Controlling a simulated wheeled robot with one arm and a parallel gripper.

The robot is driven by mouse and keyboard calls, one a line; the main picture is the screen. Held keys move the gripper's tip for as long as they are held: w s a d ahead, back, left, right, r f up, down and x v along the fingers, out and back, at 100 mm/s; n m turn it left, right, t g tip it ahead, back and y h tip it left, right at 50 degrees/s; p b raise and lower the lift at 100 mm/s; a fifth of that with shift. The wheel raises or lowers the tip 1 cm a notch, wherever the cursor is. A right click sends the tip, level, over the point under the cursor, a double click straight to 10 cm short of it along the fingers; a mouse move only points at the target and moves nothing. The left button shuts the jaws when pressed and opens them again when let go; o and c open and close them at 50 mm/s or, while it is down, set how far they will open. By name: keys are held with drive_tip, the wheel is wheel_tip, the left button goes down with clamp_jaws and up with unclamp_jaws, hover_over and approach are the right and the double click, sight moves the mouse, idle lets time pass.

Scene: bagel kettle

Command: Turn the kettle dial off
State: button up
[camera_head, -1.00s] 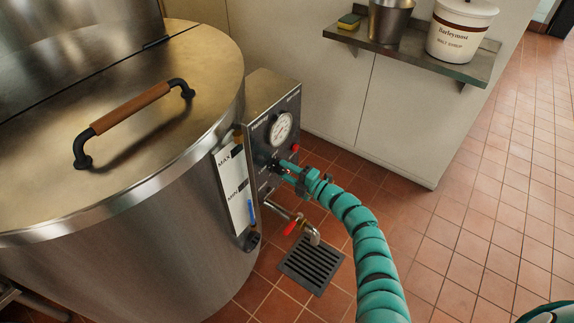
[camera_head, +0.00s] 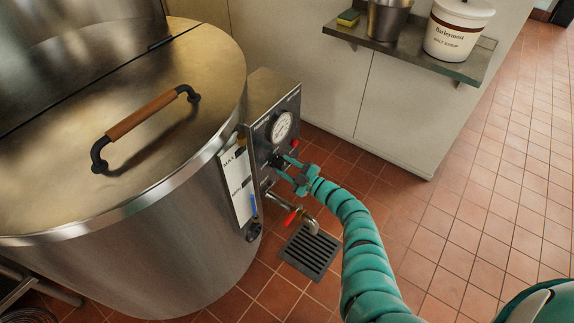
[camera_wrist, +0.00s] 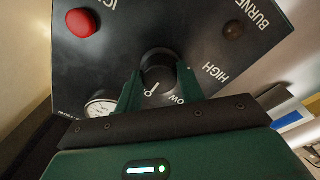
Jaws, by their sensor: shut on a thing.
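The kettle (camera_head: 190,200) is a large steel vessel with a lid and a dark control panel (camera_head: 262,128) on its right side. The black dial (camera_wrist: 158,65) sits on this panel in the wrist view. My gripper (camera_wrist: 159,74) has its green fingers on either side of the dial and is shut on it. The dial's white pointer points down in the picture, beside the LOW lettering, at a label largely hidden by my gripper. HIGH is printed to the right. In the head view my gripper (camera_head: 286,164) reaches the panel from the right, and the dial is mostly hidden.
A gauge (camera_head: 281,126) and a red button (camera_wrist: 82,22) are near the dial. A tap with a red lever (camera_head: 291,217) sticks out below, over a floor drain (camera_head: 310,252). A shelf (camera_head: 400,48) holds a malt syrup tub (camera_head: 458,35). The tiled floor at right is clear.

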idle(0.5)
drive_tip(key=o, duration=1)
drive_tip(key=p+v, duration=0.1)
drive_tip(key=v, duration=1.6)
drive_tip(key=shift+d, duration=0.2)
drive_tip(key=shift+f, duration=0.1)
